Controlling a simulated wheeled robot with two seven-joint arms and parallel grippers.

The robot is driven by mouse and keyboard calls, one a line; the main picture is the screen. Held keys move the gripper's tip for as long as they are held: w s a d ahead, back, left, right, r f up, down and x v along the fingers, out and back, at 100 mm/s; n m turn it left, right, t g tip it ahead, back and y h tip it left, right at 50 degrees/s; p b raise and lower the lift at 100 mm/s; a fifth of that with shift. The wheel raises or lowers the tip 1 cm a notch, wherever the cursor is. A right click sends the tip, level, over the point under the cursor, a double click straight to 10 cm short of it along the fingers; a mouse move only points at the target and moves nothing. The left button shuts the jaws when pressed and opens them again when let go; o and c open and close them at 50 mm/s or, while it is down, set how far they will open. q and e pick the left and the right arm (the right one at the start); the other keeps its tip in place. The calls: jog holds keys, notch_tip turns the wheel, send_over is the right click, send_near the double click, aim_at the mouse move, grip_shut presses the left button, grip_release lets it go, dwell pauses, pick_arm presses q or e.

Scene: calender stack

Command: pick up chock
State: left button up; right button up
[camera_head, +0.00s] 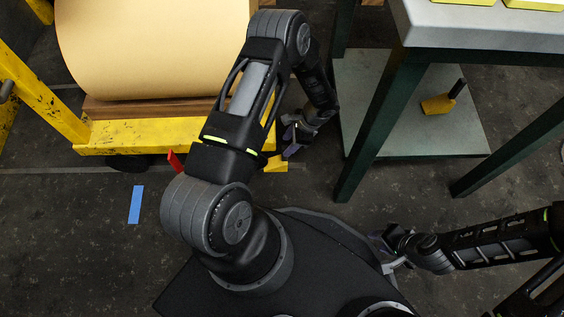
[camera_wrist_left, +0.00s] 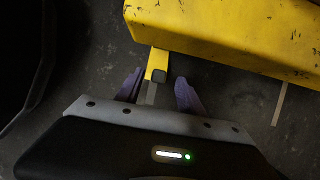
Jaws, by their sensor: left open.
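A yellow chock (camera_head: 277,163) lies on the floor by the right end of the yellow cart, partly hidden behind my left arm. In the left wrist view the chock (camera_wrist_left: 159,58) shows just beyond the fingertips, against the cart's edge, with a dark square end facing me. My left gripper (camera_head: 298,138) is open and empty. Its fingers (camera_wrist_left: 158,92) stand on either side of the line to the chock, apart from it. A second yellow chock with a black handle (camera_head: 438,103) sits on the table's lower shelf. My right gripper (camera_head: 386,244) is at the lower right; its jaws are unclear.
The yellow cart (camera_head: 130,136) carries a large cream roll (camera_head: 150,45); its edge also shows in the left wrist view (camera_wrist_left: 230,30). A green-legged table (camera_head: 480,35) stands at right, its leg close to my left gripper. Blue tape (camera_head: 135,204) marks the open floor at left.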

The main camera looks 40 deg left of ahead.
pick_arm(q)
jog(key=shift+b+x, duration=0.45)
jog(key=shift+x, duration=0.8)
jog(key=b, duration=0.3)
send_over(280, 160)
notch_tip(280, 160, down, 5)
jog(key=shift+s+r, duration=0.1)
jog(key=shift+c, duration=0.4)
grip_shut()
dwell(0.7)
